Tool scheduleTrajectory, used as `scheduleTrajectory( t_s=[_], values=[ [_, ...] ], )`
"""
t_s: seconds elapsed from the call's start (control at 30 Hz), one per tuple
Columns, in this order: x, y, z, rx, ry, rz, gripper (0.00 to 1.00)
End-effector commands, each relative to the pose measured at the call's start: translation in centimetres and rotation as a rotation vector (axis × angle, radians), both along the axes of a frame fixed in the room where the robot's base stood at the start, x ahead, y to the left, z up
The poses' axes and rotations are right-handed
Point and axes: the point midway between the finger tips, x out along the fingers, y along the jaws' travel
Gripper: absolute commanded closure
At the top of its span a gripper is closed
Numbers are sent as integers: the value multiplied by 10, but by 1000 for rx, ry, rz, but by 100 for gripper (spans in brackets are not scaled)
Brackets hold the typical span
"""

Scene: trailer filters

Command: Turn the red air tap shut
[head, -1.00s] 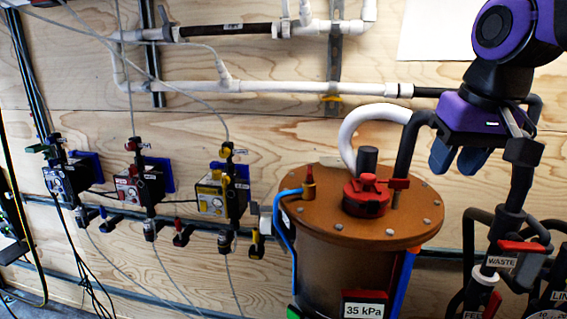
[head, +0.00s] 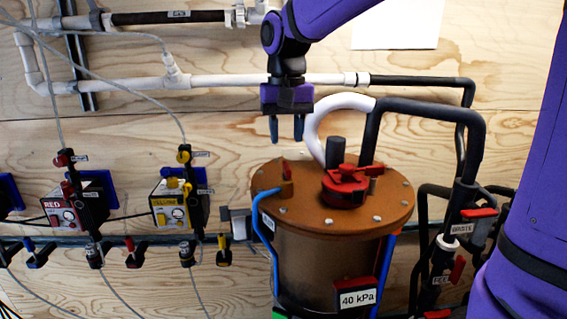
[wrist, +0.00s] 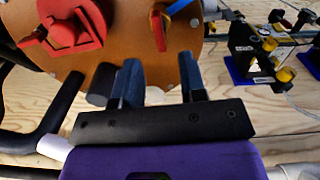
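A small red tap (head: 287,168) stands on an orange-brown fitting at the left of the tank's round brown lid (head: 310,215), where a blue hose (head: 266,192) joins it. Its handle is upright. It also shows in the wrist view (wrist: 158,30), just beyond my fingertips. My gripper (head: 287,138) points down above the tap, apart from it. In the wrist view, my gripper (wrist: 160,62) is open, with an empty gap between the fingers lined up with the red handle.
A larger red cap with a handle (head: 345,187) sits mid-lid, near a dark upright stub (head: 335,150). A white hose (head: 325,112) and black pipe (head: 440,110) rise behind. A sign reads 40 kPa (head: 358,298). Pump boxes (head: 75,212) hang left.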

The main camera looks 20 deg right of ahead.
Motion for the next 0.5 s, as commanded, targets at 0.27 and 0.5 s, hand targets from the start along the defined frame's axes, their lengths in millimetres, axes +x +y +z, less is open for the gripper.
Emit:
scheduleTrajectory(
  t_s=[0.27,0.5],
  values=[
    [-1,0,-48,0,3,1,62],
    [0,0,-67,0,-1,1,62]
  ],
)
